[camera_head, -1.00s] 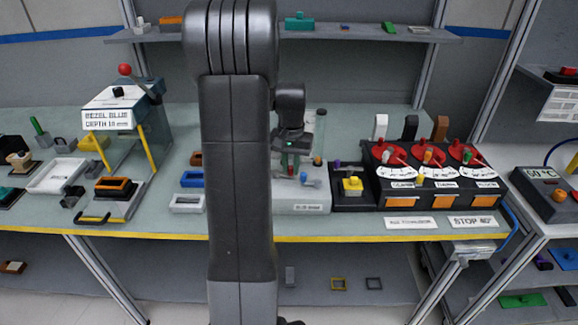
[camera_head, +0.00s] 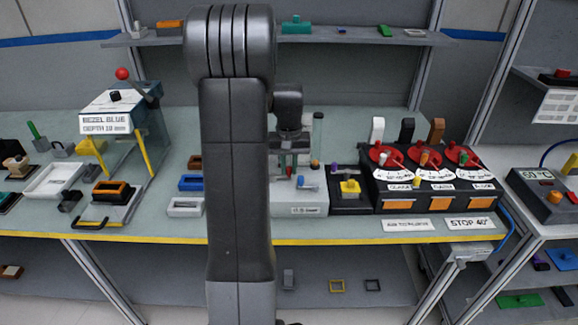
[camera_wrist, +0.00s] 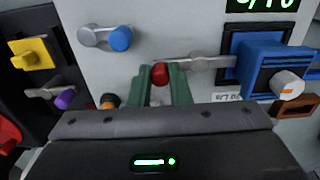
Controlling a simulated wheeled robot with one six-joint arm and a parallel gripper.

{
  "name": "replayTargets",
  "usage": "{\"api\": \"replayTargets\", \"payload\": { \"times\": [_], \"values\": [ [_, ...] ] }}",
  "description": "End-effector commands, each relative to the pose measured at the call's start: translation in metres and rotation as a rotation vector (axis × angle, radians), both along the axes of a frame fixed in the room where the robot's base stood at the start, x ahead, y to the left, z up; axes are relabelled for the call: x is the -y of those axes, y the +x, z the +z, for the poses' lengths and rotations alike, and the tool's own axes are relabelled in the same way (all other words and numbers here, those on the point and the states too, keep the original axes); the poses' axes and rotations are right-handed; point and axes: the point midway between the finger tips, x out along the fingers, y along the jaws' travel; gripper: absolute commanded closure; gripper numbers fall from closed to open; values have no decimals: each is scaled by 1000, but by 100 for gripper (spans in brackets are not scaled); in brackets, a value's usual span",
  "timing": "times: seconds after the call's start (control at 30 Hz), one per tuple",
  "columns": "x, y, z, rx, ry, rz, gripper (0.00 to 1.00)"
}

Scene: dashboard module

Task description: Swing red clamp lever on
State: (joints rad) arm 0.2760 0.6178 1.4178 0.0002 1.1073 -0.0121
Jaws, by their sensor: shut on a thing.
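The red clamp lever's ball (camera_wrist: 160,72) shows in the middle of the wrist view. Its grey arm (camera_wrist: 185,65) runs right to a round pivot on the pale grey fixture face (camera_wrist: 140,15). My gripper (camera_wrist: 160,80) has its two green fingers on either side of the red ball and is shut on it. In the head view my gripper (camera_head: 290,160) is at the pale fixture (camera_head: 308,203), partly behind my arm.
A blue-ended lever (camera_wrist: 122,38) and a blue block (camera_wrist: 272,68) with a grey knob sit close by on the fixture. A purple-tipped lever (camera_wrist: 65,98) and yellow block (camera_wrist: 33,53) are at the left. Dials with red discs (camera_head: 420,157) stand right in the head view.

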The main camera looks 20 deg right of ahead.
Motion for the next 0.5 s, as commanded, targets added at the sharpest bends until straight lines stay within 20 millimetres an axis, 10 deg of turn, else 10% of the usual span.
{"api": "replayTargets", "payload": {
  "times": [0.13,0.5],
  "values": [
    [0,1,1,4,-2,0,63],
    [0,1,5,3,-1,-1,61]
  ]
}}
